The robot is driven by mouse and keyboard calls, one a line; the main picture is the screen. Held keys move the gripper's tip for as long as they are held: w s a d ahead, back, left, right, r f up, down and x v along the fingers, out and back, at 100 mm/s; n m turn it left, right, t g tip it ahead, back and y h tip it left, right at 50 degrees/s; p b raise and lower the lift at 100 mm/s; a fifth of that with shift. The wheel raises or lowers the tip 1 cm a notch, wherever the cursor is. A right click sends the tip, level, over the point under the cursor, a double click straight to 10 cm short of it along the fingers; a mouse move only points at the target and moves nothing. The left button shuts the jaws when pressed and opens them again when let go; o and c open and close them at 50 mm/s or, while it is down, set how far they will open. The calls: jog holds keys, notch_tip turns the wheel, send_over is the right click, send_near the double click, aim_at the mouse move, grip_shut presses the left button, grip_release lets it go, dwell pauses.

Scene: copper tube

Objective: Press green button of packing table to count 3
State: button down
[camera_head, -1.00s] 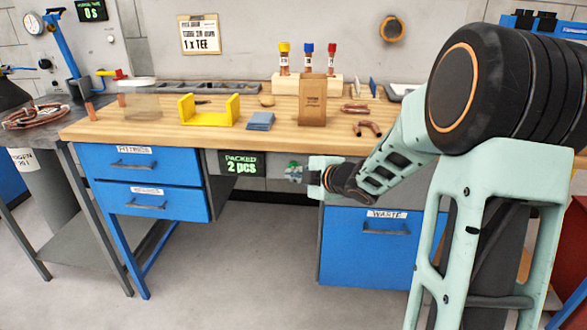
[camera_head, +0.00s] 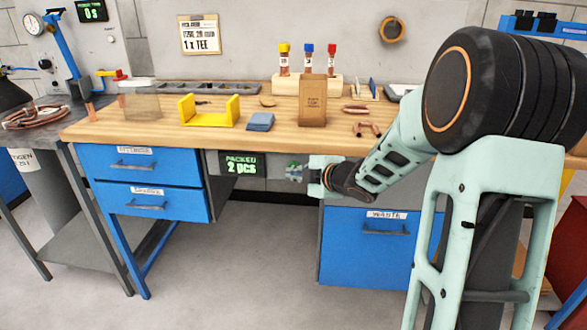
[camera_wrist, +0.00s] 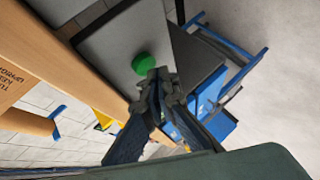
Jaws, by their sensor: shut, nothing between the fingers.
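The packing table (camera_head: 215,134) has a wooden top and a grey front panel. A counter display (camera_head: 239,164) on that panel reads "PACKED 2 pcs" in green. The green button (camera_wrist: 143,64) is a round knob, seen in the wrist view just beyond my fingertips. In the head view the button is hard to make out beside my gripper (camera_head: 303,172). My gripper (camera_wrist: 158,76) is shut and empty, with its fingertips pointing at the button. The fingertips overlap the button's lower edge in the wrist view; I cannot tell whether they touch it.
Blue drawers (camera_head: 143,165) are left of the display and a blue waste drawer (camera_head: 365,245) is below right. On the table stand a yellow holder (camera_head: 210,121), a brown paper bag (camera_head: 313,112), a blue cloth (camera_head: 261,121) and copper fittings (camera_head: 366,129). The space under the panel is open.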

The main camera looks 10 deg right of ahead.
jog(key=shift+w+d, duration=0.2)
jog(key=shift+w, duration=0.3)
dwell(0.7)
dwell(0.3)
jog(key=shift+s+a, duration=0.25)
jog(key=shift+s, duration=0.65)
jog(key=shift+s+a+b, duration=0.2)
jog(key=shift+s+a, duration=0.05)
jog(key=shift+s, duration=0.55)
jog(key=shift+s+a+b, duration=0.2)
jog(key=shift+s+a, duration=0.1)
jog(key=shift+s, duration=0.5)
jog(key=shift+s+a+b, duration=0.2)
jog(key=shift+s+a, duration=0.05)
jog(key=shift+s, duration=0.55)
